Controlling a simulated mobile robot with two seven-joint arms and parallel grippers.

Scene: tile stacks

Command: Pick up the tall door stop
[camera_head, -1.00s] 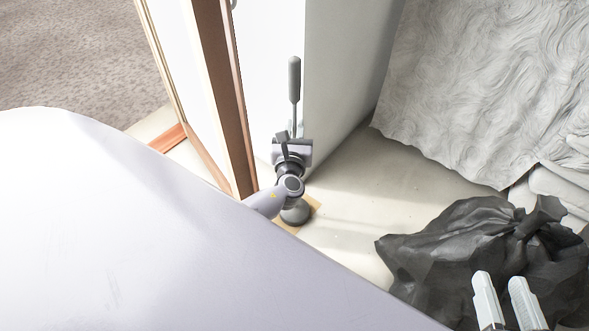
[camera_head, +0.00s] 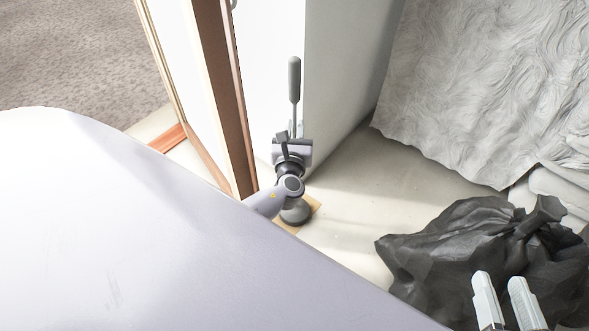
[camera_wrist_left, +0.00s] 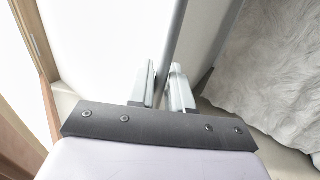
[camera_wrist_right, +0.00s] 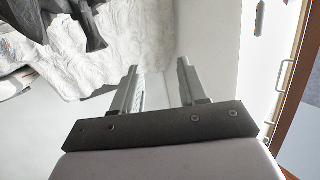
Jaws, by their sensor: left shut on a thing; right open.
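The tall door stop (camera_head: 294,80) appears as an upright dark grey rod in front of the white panel in the head view. It also shows in the left wrist view as a long grey rod (camera_wrist_left: 174,38) running up from between the fingers. My left gripper (camera_head: 295,131) is shut on the rod, below its thick upper part; its fingers show clearly in the left wrist view (camera_wrist_left: 163,85). The rod's lower part is hidden by my gripper and wrist. My right gripper (camera_head: 505,291) is open and empty in front of the black bag; its fingers stand apart in the right wrist view (camera_wrist_right: 159,88).
A crumpled black bag (camera_head: 440,245) lies at the lower right. A wooden door frame (camera_head: 226,100) stands left of my left gripper. A white furry cover (camera_head: 480,85) hangs at the upper right. Pale floor (camera_head: 360,195) is clear between panel and bag.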

